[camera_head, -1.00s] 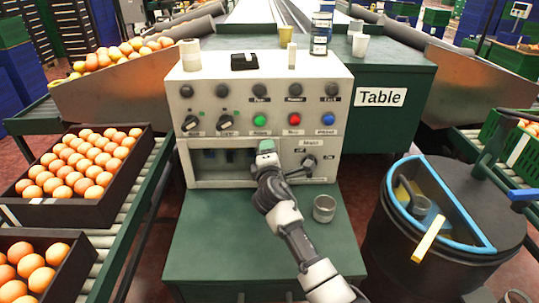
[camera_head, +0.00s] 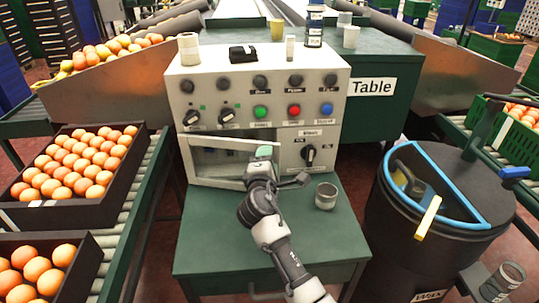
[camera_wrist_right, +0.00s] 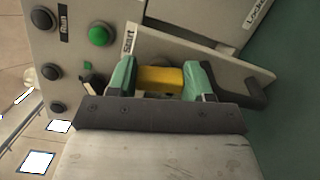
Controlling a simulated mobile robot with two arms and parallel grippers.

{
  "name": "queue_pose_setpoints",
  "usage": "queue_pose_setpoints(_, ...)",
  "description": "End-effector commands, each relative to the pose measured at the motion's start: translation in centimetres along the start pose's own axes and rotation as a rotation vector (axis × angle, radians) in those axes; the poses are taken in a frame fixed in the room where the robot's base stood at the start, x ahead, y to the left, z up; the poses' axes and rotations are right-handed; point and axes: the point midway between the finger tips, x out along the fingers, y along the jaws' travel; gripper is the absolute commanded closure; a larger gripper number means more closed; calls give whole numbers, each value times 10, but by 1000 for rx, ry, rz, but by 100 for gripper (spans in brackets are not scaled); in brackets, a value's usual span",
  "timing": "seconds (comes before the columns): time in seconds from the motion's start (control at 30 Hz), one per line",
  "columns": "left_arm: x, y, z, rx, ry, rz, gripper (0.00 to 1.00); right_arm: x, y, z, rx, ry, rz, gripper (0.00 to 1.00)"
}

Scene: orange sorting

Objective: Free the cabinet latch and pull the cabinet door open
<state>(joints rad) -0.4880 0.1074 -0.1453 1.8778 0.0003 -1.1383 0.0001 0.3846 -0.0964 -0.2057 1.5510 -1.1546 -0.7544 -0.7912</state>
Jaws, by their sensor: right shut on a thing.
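The control cabinet (camera_head: 205,100) stands on a green table. Its low, light-framed door (camera_head: 228,143) stands ajar, its right side swung out towards me, with a dark gap behind the top edge. My right gripper (camera_head: 263,155) is at the door's right side. In the right wrist view, its green fingertips are shut on a yellow handle (camera_wrist_right: 160,80) in front of the tilted door panel (camera_wrist_right: 170,45). A dark lever (camera_wrist_right: 247,95) sits beside the right fingertip; it also shows in the head view (camera_head: 292,182). My left gripper is not in view.
A metal cup (camera_head: 326,196) stands on the green tabletop (camera_head: 205,225), right of my arm. A black drum (camera_head: 450,235) with a blue rim is at the right. Crates of oranges (camera_head: 30,215) line the left. A black rotary switch (camera_head: 308,153) is right of the door.

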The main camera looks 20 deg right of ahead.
Motion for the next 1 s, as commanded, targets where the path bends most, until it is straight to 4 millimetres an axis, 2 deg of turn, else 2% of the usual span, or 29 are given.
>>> queue_pose_setpoints(0.33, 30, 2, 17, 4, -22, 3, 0, -41, 0, -11, -2, 8, -5, 91)
queue_pose_setpoints(0.67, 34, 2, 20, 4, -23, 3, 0, -45, 0, -13, -2, 9, -3, 91)
queue_pose_setpoints(0.7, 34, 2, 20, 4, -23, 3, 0, -45, 0, -13, -2, 9, -3, 47)
queue_pose_setpoints(0.87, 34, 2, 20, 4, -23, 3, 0, -45, 0, -12, -2, 7, -4, 23)
queue_pose_setpoints(1.0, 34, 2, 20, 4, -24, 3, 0, -45, -1, -12, -2, 5, -7, 23)
